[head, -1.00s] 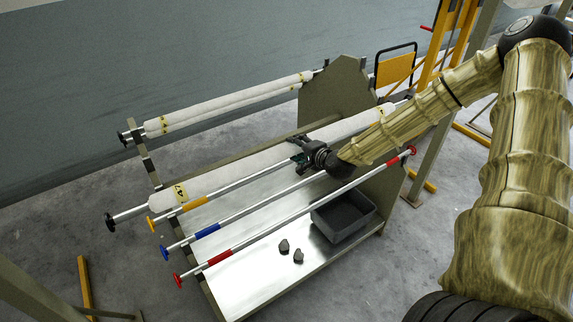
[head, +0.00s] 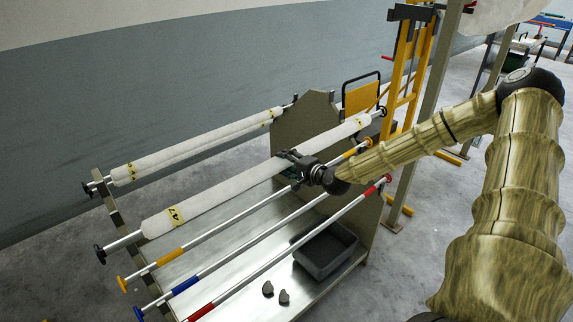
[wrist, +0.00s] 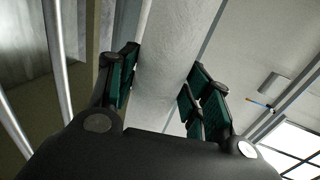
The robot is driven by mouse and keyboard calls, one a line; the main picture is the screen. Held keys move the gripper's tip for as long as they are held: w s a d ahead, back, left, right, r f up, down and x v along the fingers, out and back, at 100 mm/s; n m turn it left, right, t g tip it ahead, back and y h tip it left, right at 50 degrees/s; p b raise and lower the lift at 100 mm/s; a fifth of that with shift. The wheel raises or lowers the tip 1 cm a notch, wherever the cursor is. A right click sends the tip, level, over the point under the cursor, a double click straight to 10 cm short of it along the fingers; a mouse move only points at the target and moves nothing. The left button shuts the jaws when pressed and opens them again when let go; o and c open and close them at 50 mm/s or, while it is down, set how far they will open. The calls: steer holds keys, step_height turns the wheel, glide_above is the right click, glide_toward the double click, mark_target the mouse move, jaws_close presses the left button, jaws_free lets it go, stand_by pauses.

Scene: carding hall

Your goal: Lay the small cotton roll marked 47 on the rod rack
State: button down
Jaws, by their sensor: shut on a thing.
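The small cotton roll marked 47 (head: 215,198) is a long white roll on a metal rod with black end knobs and a yellow label near its left end. My gripper (head: 290,160) is shut around it near its middle. In the wrist view, the green-padded fingers of my gripper (wrist: 162,88) sit on both sides of the white roll (wrist: 170,60). The roll runs across the rod rack (head: 310,112), above and behind the yellow-banded rod. I cannot tell whether its rod ends touch the rack.
Two white rolls (head: 200,145) lie along the rack's back. Yellow-, blue- (head: 184,285) and red-banded rods lie in front. A dark bin (head: 325,252) and two small dark pieces (head: 276,292) sit on the lower shelf. A yellow frame (head: 408,70) stands behind right.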

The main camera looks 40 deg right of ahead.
steer(key=shift+a+r, duration=0.1)
steer(key=shift+r, duration=0.05)
steer(key=shift+b+x, duration=1.1)
steer(key=shift+b, duration=0.15)
steer(key=shift+w+f+b, duration=0.25)
steer(key=shift+w+b, duration=0.2)
steer(key=shift+b, duration=0.1)
steer(key=shift+w+f+b, duration=0.3)
steer(key=shift+w+b, duration=0.2)
steer(key=shift+b+x, duration=1.4)
steer(key=shift+x, duration=0.05)
steer(key=shift+r+p, duration=0.35)
steer(key=shift+p, duration=0.2)
